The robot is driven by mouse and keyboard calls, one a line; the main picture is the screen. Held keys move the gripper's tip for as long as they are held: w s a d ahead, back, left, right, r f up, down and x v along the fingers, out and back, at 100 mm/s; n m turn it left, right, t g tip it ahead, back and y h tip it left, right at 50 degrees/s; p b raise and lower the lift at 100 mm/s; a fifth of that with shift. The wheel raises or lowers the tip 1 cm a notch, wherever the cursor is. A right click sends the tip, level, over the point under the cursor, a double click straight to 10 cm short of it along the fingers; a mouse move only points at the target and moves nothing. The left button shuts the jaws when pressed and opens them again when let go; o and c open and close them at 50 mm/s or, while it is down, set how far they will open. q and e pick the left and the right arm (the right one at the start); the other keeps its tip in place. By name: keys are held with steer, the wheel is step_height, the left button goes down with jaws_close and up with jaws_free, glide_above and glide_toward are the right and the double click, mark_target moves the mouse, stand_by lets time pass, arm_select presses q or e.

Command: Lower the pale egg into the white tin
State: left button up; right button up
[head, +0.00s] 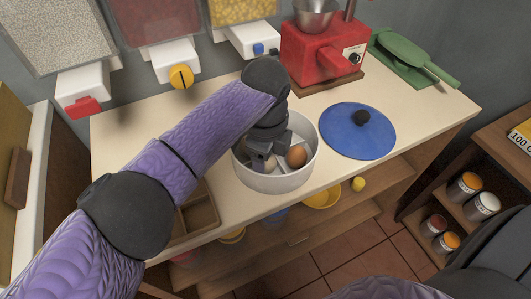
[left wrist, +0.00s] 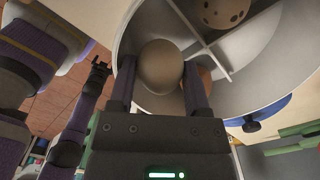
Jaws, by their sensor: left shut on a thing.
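The white tin (head: 275,182) is a round pan on the counter, split by thin dividers; its wall and dividers also show in the left wrist view (left wrist: 272,100). My left gripper (head: 265,160) reaches down inside the tin's rim. It is shut on the pale egg (left wrist: 160,66), which sits between its two fingers; the head view shows only a bit of it. Whether the egg touches the tin's floor I cannot tell. A brown egg (head: 296,156) lies in a compartment to the right. A speckled egg (left wrist: 225,12) lies across a divider. My right gripper (left wrist: 98,68) looks open, far from the tin.
A blue lid (head: 350,135) with a dark knob lies right of the tin. A red machine (head: 318,58) stands behind. An empty wooden box (head: 198,216) sits left of the tin near the front edge. A green scoop (head: 410,55) is at the back right.

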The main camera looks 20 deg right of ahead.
arm_select(q)
steer(key=o, duration=0.8)
